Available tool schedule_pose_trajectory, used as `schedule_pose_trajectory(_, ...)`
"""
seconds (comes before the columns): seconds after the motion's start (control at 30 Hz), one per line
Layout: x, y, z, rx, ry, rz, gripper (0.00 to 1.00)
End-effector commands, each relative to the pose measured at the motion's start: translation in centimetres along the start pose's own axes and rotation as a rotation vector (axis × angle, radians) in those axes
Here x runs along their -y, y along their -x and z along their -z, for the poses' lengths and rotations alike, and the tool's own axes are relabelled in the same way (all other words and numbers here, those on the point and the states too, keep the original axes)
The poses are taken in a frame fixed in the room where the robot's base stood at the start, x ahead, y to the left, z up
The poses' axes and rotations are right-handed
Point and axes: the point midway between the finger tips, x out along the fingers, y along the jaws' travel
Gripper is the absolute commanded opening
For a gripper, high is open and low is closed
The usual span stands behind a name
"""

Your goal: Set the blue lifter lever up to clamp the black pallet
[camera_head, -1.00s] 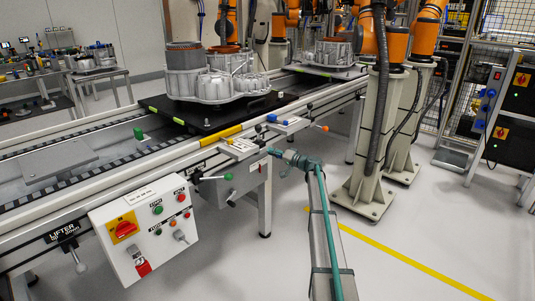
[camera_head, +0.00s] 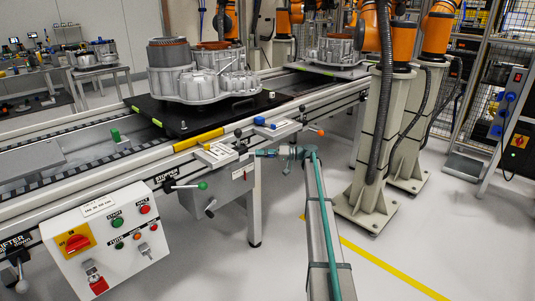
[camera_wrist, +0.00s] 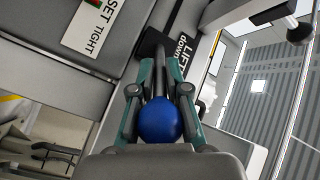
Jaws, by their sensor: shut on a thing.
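My gripper (camera_head: 262,153), with teal fingers, is at the front side of the conveyor. In the wrist view, my gripper (camera_wrist: 160,76) is shut around the lifter lever, with its blue ball knob (camera_wrist: 158,118) between the fingers. The lever's dark rod runs away from the ball toward a black label reading "LIFT... down" (camera_wrist: 183,45), partly covered. In the head view the blue knob is hidden at my gripper. The black pallet (camera_head: 150,107) lies flat on the conveyor and carries a grey metal stator housing (camera_head: 190,82). Whether the pallet is clamped cannot be told.
A control box (camera_head: 107,238) hangs at lower left. An orange-knobbed lever (camera_head: 318,131) is at right. Robot pedestals (camera_head: 383,150) stand on the right. The floor between is clear.

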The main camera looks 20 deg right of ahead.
Motion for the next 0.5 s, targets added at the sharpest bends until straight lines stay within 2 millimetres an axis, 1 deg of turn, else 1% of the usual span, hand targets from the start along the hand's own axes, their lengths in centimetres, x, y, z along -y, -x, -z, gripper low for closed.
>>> schedule_pose_trajectory(0.1,-0.06,-0.99,-0.01,0.026,0.0,0.016,0.0)
schedule_pose_trajectory(0.2,0.01,-1.34,-0.09,0.037,0.0,0.023,0.0)
schedule_pose_trajectory(0.5,0.04,-1.44,-0.08,0.04,0.0,0.025,0.0)
